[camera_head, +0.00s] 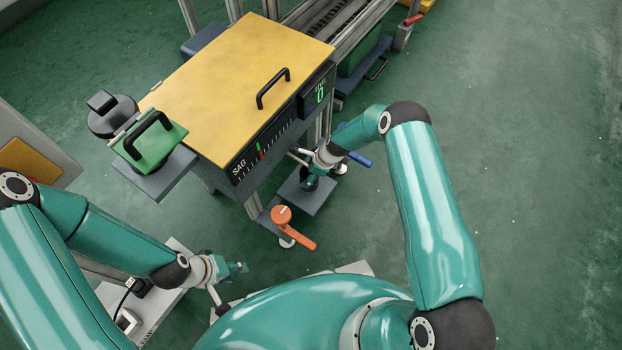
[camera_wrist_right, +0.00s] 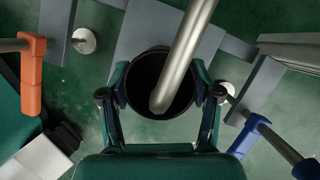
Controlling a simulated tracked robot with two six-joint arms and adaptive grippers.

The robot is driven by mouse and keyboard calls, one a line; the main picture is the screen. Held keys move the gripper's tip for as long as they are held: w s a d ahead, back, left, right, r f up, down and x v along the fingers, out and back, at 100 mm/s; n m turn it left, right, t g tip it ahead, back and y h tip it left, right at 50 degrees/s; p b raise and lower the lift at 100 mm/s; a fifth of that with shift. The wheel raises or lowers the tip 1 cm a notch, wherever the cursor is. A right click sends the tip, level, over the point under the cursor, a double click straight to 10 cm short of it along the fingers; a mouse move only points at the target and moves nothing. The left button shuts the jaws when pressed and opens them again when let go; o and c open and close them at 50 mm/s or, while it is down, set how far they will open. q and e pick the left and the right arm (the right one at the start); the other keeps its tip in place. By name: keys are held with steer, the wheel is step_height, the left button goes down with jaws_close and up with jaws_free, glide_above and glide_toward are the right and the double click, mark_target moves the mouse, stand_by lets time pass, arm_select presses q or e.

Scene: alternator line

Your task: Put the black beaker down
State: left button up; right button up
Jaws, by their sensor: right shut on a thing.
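The black beaker (camera_wrist_right: 140,84) is upright between the fingers of my right gripper (camera_wrist_right: 161,95) in the right wrist view, its round mouth facing the camera. My right gripper is shut on it. A grey metal spout (camera_wrist_right: 186,50) crosses over the mouth, its end inside the rim outline. A grey plate (camera_wrist_right: 128,45) lies below the beaker; whether they touch is unclear. In the head view my right gripper (camera_head: 309,182) is over the grey plate (camera_head: 318,202), and the beaker is mostly hidden. My left gripper (camera_head: 238,268) is low at the left, away from the beaker; its fingers are too small to read.
A machine with a yellow top (camera_head: 225,80) and a display stands just behind the plate. An orange lever (camera_head: 300,230) and a blue lever (camera_head: 355,154) flank the plate. A green handled block (camera_head: 150,138) is at left. Open floor (camera_head: 530,170) lies right.

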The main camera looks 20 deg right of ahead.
steer(key=shift+f+b, duration=0.8)
steer(key=shift+f, duration=0.9)
steer(key=shift+f, duration=0.15)
steer(key=o, duration=1.2)
steer(key=shift+c, duration=0.2)
